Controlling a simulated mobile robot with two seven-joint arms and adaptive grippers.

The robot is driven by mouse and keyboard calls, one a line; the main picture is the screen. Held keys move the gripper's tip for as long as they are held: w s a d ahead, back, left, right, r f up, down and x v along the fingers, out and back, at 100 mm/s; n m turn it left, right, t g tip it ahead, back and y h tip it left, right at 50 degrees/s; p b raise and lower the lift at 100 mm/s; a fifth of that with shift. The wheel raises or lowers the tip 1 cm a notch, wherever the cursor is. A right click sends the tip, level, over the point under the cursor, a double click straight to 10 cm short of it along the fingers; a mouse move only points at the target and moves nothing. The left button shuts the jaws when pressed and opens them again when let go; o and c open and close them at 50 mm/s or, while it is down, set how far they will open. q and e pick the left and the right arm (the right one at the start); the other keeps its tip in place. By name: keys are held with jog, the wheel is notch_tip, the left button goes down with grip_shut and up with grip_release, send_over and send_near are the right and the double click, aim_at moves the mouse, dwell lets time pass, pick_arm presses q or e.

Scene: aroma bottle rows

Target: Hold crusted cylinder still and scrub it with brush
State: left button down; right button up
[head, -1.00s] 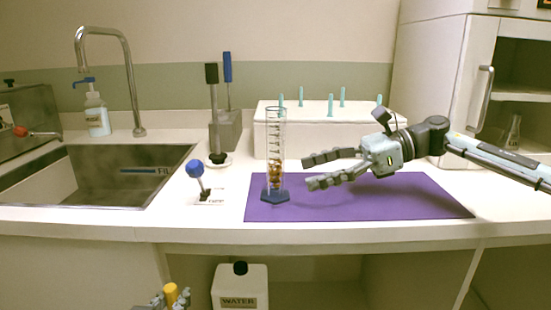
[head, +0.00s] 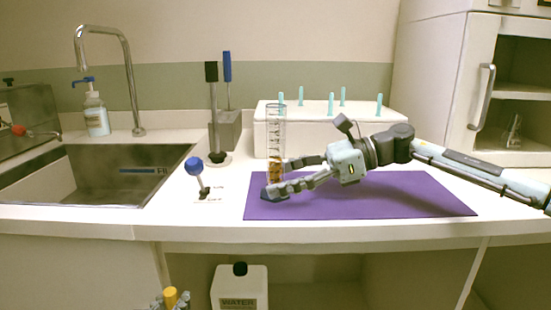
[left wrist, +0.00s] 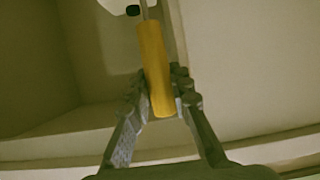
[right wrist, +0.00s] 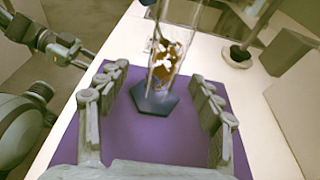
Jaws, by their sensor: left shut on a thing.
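The clear graduated cylinder (head: 276,128) stands upright on the purple mat (head: 400,196), with a brown crust in its lower part and a dark blue hexagonal base (right wrist: 155,98). My right gripper (head: 272,178) is at the cylinder's lower part. In the right wrist view (right wrist: 155,90) its fingers are spread apart on either side of the cylinder, with gaps showing. My left gripper (left wrist: 158,92) is shut on the yellow handle of the brush (left wrist: 154,60). In the head view the handle (head: 170,297) shows low, in front of the counter; the bristles are not seen.
A sink (head: 95,170) is at the left. A blue-knobbed tool (head: 194,166) and a black-handled tool (head: 212,105) stand left of the mat. A white box with pegs (head: 340,137) is behind it. A water jug (head: 240,285) sits below the counter.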

jog(key=c, duration=1.1)
